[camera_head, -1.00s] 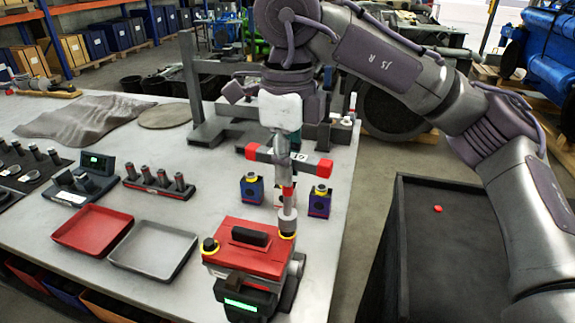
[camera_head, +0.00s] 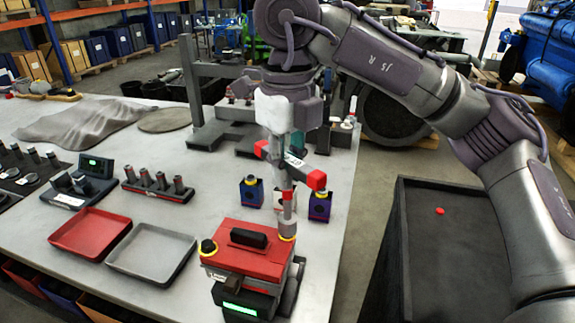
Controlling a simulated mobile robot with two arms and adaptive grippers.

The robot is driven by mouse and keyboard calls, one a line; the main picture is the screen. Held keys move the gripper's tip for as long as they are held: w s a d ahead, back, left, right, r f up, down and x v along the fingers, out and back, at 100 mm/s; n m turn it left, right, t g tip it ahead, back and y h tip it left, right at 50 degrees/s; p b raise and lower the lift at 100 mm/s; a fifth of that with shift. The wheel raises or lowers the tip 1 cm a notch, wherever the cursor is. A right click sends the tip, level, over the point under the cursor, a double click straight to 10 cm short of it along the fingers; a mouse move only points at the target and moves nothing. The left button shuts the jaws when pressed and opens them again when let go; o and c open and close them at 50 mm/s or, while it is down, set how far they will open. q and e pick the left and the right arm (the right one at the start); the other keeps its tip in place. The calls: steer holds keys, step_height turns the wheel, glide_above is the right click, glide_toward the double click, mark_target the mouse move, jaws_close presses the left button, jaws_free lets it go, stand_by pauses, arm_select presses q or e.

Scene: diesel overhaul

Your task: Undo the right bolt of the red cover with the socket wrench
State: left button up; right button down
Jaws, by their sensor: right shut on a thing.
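The red cover (camera_head: 262,262) sits on a dark unit near the front edge of the table, with a black handle on top. Its left bolt (camera_head: 208,247) shows as a dark head with a yellow ring. My right gripper (camera_head: 294,152) is above the cover, shut on the socket wrench (camera_head: 287,198), which has a T-handle with red ends. The wrench stands roughly upright, its socket down over the cover's right corner, at a yellow ring. The socket hides the right bolt there. My left gripper is out of view.
A red tray (camera_head: 91,254) and a grey tray (camera_head: 150,277) lie left of the cover. Behind it stand a blue block (camera_head: 251,193) and a purple block (camera_head: 319,208). A rack of sockets (camera_head: 157,192) is further left. A dark bin (camera_head: 448,265) is at the right.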

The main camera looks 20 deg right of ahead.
steer(key=shift+f, duration=0.4)
steer(key=shift+r, duration=0.1)
steer(key=n, duration=0.3)
steer(key=shift+r+p, duration=0.1)
steer(key=shift+p, duration=0.3)
steer(key=n+p, duration=0.1)
steer(key=n, duration=0.8)
steer(key=shift+p, duration=0.3)
steer(key=n, duration=0.5)
steer(key=shift+p, duration=0.3)
steer(key=n, duration=0.3)
steer(key=shift+n, duration=0.3)
steer(key=n+p, duration=0.1)
steer(key=n, duration=0.4)
steer(key=shift+w, duration=0.1)
steer(key=n, duration=0.7)
steer(key=shift+n, duration=0.3)
